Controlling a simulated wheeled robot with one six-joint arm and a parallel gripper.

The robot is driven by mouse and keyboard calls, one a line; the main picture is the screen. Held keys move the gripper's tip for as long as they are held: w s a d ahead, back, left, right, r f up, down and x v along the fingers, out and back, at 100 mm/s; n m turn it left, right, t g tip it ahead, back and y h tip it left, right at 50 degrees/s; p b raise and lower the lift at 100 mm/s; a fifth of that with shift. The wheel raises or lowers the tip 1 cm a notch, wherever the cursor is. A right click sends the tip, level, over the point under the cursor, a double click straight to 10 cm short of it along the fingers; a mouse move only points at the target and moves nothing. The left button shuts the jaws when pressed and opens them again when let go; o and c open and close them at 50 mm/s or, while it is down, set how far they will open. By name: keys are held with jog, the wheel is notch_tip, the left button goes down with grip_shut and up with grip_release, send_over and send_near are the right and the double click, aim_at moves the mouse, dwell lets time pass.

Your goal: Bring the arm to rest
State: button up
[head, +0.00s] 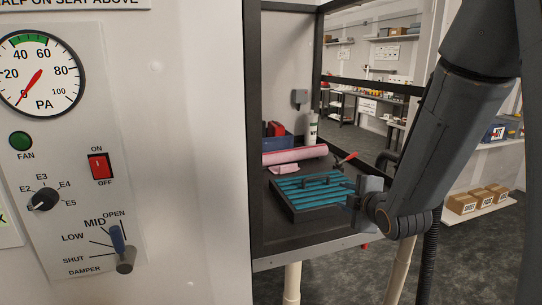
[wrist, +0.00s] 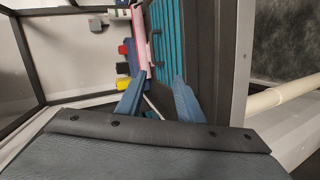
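My gripper (wrist: 158,88) shows two blue fingers spread apart in the wrist view, with nothing held between them. In the head view my arm reaches down from the upper right. My gripper (head: 362,190) is there at the front right corner of a dark tray with teal slats (head: 312,190), inside the bench enclosure. I cannot tell whether it touches the tray. The tray also shows beyond the fingers in the wrist view (wrist: 167,40).
Dark frame posts (head: 252,130) edge the opening. A control panel with a damper lever (head: 118,248) is at left.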

jog(key=s+f+m+g+h+b, duration=0.2)
jog(key=s+f+m+g+b, duration=0.3)
jog(key=s+f+m+g, duration=0.6)
jog(key=s+f+m+b, duration=0.1)
jog(key=s+f+m, duration=0.2)
jog(key=s, duration=0.2)
jog(key=s+a+f+m+g+b, duration=0.1)
jog(key=s+f+m+b, duration=0.1)
jog(key=s, duration=0.4)
jog(key=shift+s+a+f+m, duration=0.3)
jog(key=shift+f+m, duration=0.4)
jog(key=shift+f, duration=0.2)
jog(key=shift+d, duration=0.1)
jog(key=shift+c, duration=0.4)
